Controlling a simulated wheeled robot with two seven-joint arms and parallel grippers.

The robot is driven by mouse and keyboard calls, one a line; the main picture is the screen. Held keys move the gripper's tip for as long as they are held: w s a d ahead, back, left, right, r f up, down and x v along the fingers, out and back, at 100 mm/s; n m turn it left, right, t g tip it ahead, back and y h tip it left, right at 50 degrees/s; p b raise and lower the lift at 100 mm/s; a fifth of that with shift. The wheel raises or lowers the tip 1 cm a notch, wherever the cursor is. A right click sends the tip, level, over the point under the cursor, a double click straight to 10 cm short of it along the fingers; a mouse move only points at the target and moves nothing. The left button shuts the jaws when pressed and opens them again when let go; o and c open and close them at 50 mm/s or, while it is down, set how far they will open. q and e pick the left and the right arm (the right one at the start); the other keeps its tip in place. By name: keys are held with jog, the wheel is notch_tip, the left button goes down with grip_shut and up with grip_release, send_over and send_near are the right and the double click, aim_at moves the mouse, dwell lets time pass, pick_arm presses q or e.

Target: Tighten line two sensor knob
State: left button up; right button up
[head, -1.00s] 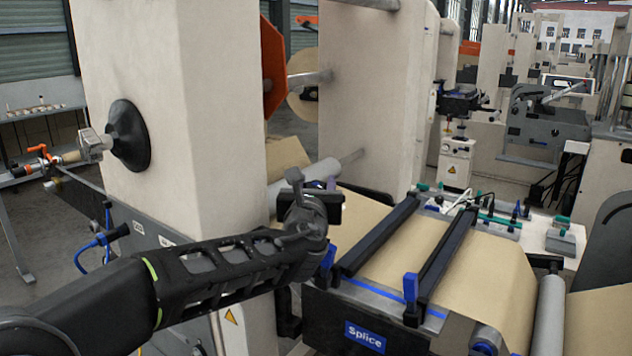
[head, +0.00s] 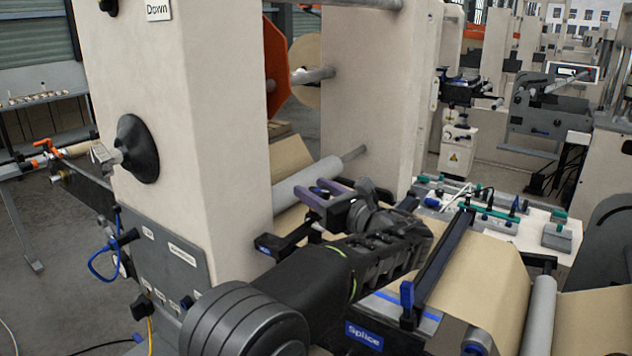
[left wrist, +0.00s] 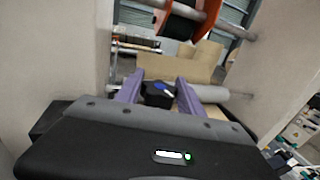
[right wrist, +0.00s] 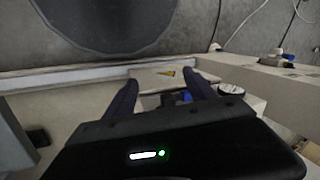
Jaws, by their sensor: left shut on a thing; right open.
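A black knob with a blue and white mark (left wrist: 160,90) sits between the purple fingers of my left gripper (left wrist: 159,82) in the left wrist view. The left gripper is shut on it. In the head view the left gripper (head: 318,191) is over the paper web behind the splice table, and its fingers mostly hide the knob. I cannot read whether the knob is tight. My right gripper (right wrist: 162,85) shows only in the right wrist view. It is open, with nothing between its fingertips; a pale box with a yellow warning sign (right wrist: 170,74) is beyond them.
A pale machine column (head: 215,130) stands left of my left arm and another column (head: 370,90) behind the gripper. A grey roller (head: 305,185) lies close behind the fingers. The splice table (head: 364,336) with its dark bars (head: 440,265) is at front right.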

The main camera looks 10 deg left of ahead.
aim_at(325, 197)
pick_arm(q)
jog(key=shift+d+f+g+y, duration=0.1)
jog(key=shift+f+g+y, duration=0.05)
jog(key=shift+g+y, duration=0.15)
jog(key=shift+f+n, duration=0.15)
jog(key=shift+n, duration=0.15)
jog(key=o, duration=1.4)
jog(key=b+v, duration=0.1)
jog(key=v, duration=0.5)
jog(key=shift+s+d, duration=0.15)
jog(key=shift+d, duration=0.15)
jog(key=shift+s+d, duration=0.35)
jog(key=shift+d, duration=0.05)
